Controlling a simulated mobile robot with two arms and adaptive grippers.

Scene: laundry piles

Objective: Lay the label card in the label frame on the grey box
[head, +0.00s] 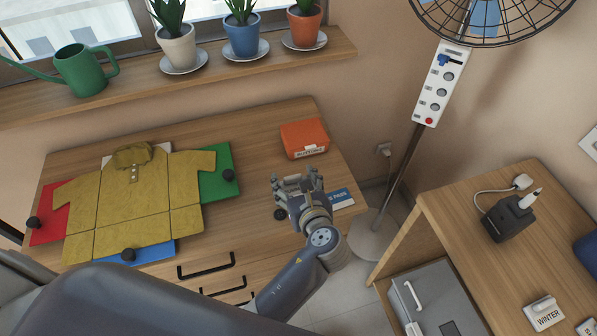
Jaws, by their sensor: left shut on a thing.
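A white card reading WINTER (544,314), with a raised pale tab, lies on the wooden side unit at the lower right; it looks like the label card. The grey box (432,292) stands in the open bay of that unit. It has a white handle, and a small pale plate, perhaps the label frame (449,328), shows at the picture's bottom edge. My left gripper (295,186) is over the right end of the wooden table, far from the card and box. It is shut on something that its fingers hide. My right gripper is not in view.
A blue and white pass card (342,198) lies beside my left gripper, partly covered. An orange box (304,139) stands behind it. A mustard shirt (135,200) lies on the coloured folding board. A fan pole (407,160) stands between table and side unit. A black charger (508,218) sits on the unit.

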